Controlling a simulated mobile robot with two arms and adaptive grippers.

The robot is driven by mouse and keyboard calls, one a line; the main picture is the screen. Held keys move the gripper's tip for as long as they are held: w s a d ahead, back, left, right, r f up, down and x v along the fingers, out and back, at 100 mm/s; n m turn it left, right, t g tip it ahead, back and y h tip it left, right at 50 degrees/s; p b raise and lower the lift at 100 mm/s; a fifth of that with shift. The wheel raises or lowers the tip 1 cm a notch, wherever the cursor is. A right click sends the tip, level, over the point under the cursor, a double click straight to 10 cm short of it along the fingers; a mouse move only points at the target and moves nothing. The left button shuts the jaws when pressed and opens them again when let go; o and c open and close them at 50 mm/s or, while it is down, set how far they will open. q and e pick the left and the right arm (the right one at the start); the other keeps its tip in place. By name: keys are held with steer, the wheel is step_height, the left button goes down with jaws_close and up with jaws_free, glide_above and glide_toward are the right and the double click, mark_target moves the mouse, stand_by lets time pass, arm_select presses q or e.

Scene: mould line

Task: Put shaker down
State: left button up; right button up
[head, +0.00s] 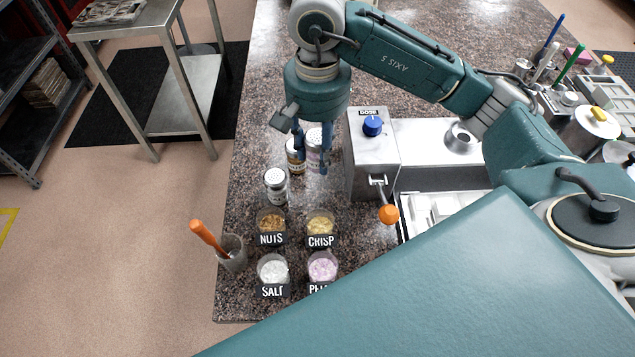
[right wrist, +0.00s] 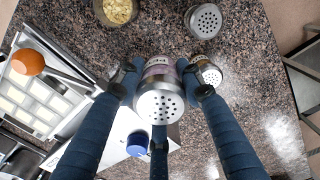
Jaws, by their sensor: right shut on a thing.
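My right gripper (head: 312,160) is shut on a shaker (head: 317,140) with a perforated metal lid and a pale purple label. In the right wrist view the gripper's blue fingers (right wrist: 160,95) close around the held shaker (right wrist: 160,108), lid facing the camera. The shaker looks upright over the stone counter; whether its base touches the counter I cannot tell. A second shaker (head: 295,156) with brownish contents stands close beside it; its lid also shows in the right wrist view (right wrist: 208,73). A third shaker (head: 276,184) stands nearer the front. My left gripper is not in view.
Labelled cups of nuts (head: 271,221), crisp (head: 320,223), salt (head: 273,268) and a pink filling (head: 323,267) stand in front. A metal dosing box (head: 371,160) with a blue knob and orange-ended lever is close right. Free counter (head: 255,100) lies behind and left.

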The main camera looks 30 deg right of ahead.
step_height(320, 180, down, 7)
steer(key=shift+r+p, duration=0.1)
steer(key=shift+p, duration=0.4)
step_height(320, 180, down, 4)
steer(key=shift+s+r+p, duration=0.1)
steer(key=shift+r+p, duration=0.05)
steer(key=shift+p, duration=0.35)
steer(key=shift+f, duration=0.5)
steer(key=shift+f, duration=0.2)
steer(key=o, duration=1.2)
steer(key=shift+o, duration=0.2)
steer(key=shift+r, duration=0.15)
